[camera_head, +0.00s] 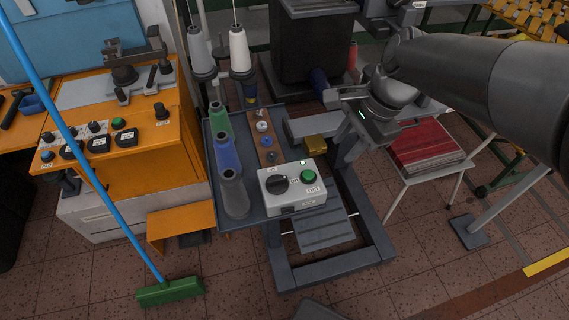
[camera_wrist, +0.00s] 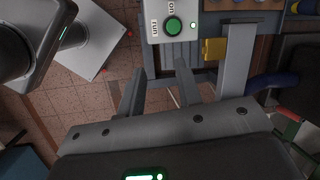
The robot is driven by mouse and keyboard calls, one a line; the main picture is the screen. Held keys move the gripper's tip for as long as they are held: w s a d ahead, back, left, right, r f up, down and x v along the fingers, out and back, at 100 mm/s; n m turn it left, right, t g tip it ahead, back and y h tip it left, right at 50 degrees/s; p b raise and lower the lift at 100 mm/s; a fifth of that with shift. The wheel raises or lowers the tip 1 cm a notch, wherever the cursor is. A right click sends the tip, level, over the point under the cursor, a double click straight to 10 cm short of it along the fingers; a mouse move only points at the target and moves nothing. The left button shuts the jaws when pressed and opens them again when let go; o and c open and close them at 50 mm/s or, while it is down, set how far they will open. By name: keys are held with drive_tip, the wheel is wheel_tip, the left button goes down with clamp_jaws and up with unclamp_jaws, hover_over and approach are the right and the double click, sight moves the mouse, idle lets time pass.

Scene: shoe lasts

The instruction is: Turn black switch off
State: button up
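The black switch (camera_head: 277,184) is a round knob on the left part of a pale grey control box (camera_head: 296,205) in the head view. Small labels stand around it; the exact setting of the knob is too small to tell. A green button (camera_head: 307,177) and a small lit green lamp (camera_head: 302,162) are on the same box. In the wrist view the box (camera_wrist: 155,30) shows only partly at the top, with the green button (camera_wrist: 173,26); the black switch is out of that view. My gripper (camera_head: 343,160) is behind and right of the box, apart from it. Its fingers (camera_wrist: 160,68) are open and empty.
Several thread spools stand on the tray left of the box, including a grey one (camera_head: 233,194) close beside it. A grey bar (camera_head: 310,125) and a yellow block (camera_head: 315,145) are behind it. A chair with red material (camera_head: 425,145) stands at right.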

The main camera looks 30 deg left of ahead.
sight(277, 179)
drive_tip(key=s+a+f+m+g, duration=0.2)
drive_tip(key=a+f, duration=0.2)
drive_tip(key=a, duration=0.6)
drive_tip(key=x, duration=1)
drive_tip(key=shift+s+f, duration=0.1)
drive_tip(key=shift+s, duration=0.25)
drive_tip(key=shift+c, duration=0.2)
clamp_jaws()
